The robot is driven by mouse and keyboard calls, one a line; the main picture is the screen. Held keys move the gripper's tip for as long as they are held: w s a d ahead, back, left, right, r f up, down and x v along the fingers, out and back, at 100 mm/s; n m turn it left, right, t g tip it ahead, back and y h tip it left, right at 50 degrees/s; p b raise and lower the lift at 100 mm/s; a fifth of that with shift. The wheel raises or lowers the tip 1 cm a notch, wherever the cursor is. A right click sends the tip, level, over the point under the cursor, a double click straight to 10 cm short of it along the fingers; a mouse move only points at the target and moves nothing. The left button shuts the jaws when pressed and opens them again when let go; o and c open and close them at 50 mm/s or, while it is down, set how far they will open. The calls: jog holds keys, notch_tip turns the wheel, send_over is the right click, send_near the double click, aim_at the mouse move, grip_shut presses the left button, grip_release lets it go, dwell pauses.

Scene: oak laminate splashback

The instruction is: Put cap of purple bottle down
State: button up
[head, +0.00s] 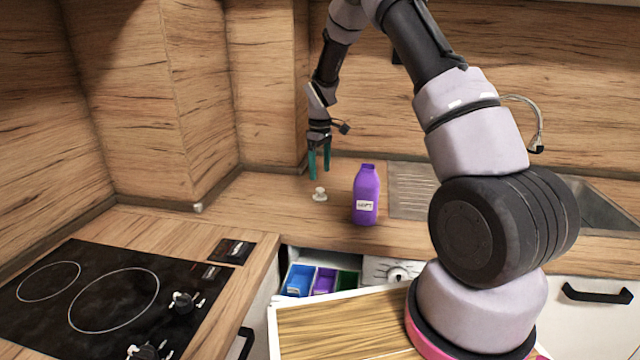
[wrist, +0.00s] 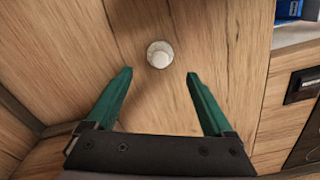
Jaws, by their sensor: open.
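A purple bottle (head: 366,197) with a white label stands upright on the wooden counter, its top open with no cap on it. A small white cap (head: 319,194) lies on the counter to the left of the bottle. In the wrist view the cap (wrist: 159,54) shows ahead of the fingertips, roughly midway between them and apart from both. My gripper (head: 319,176) has teal fingers pointing down, and it hangs above the counter over the cap. In the wrist view my gripper (wrist: 160,72) is open and empty.
A sink (head: 415,192) with a ribbed drainer lies right of the bottle. A black cooktop (head: 95,300) is at the front left. An open drawer with coloured bins (head: 325,281) is below the counter edge. Wooden splashback walls stand behind. The counter left of the cap is clear.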

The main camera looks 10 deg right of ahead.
notch_tip(320, 180, up, 5)
notch_tip(320, 180, up, 12)
jog(key=f+m+t, duration=0.1)
jog(key=m, duration=0.2)
send_over(320, 189)
jog(key=s+d, duration=0.2)
jog(key=s, duration=0.3)
jog(key=s+d+r+m+t+y, duration=0.1)
jog(key=s+d+r+m+t, duration=0.15)
jog(key=s+r, duration=0.6)
jog(key=s+r+m+t, duration=0.2)
jog(key=s+r+m, duration=0.1)
jog(key=s, duration=0.7)
jog(key=s+d+r+m+t+y, duration=0.1)
jog(key=s+r+m, duration=0.3)
jog(key=s, duration=0.7)
jog(key=shift+s+d+m+t, duration=0.15)
jog(key=shift+d+m+t, duration=0.05)
jog(key=shift+m+t, duration=0.15)
